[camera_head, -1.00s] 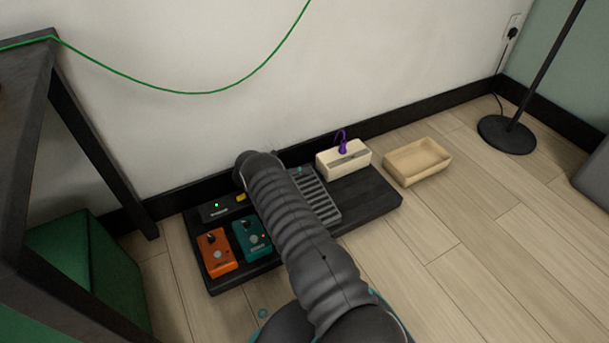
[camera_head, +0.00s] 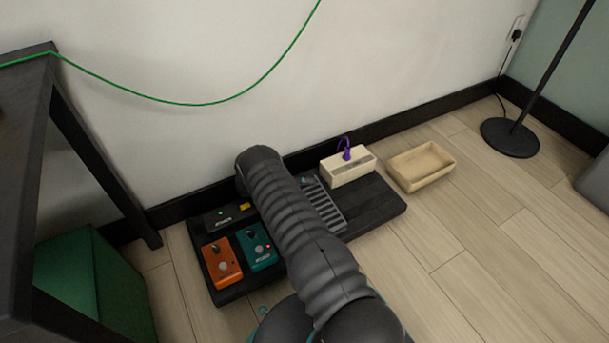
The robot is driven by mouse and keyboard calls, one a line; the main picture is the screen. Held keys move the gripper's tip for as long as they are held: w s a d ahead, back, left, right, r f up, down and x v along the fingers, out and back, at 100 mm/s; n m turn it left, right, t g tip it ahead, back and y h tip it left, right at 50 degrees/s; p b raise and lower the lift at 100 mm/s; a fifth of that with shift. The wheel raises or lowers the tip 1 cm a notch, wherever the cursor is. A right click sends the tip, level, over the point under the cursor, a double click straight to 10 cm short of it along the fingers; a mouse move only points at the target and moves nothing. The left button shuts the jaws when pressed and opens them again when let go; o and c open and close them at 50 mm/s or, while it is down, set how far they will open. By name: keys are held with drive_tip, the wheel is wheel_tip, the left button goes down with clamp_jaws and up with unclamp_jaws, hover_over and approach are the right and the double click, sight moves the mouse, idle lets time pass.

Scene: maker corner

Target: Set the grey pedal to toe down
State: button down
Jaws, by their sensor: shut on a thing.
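The grey pedal (camera_head: 327,208) stands on the dark pedal board (camera_head: 377,212), right of its middle. Its ribbed top shows along the right side of my arm; its left part is hidden behind the arm. I cannot tell its tilt for certain. My arm reaches over the board from the bottom of the picture and bends near the wall. My gripper is hidden behind the arm, so its hold and contact with the pedal do not show.
An orange pedal (camera_head: 222,262), a teal pedal (camera_head: 258,246) and a black box (camera_head: 227,217) sit on the board's left. A tan tray (camera_head: 421,168) lies beyond.

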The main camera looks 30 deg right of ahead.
drive_tip(key=shift+f, duration=0.25)
drive_tip(key=c, duration=1.2)
unclamp_jaws()
drive_tip(key=shift+a, duration=0.15)
drive_tip(key=shift+v, duration=3.65)
drive_tip(key=shift+c, duration=0.2)
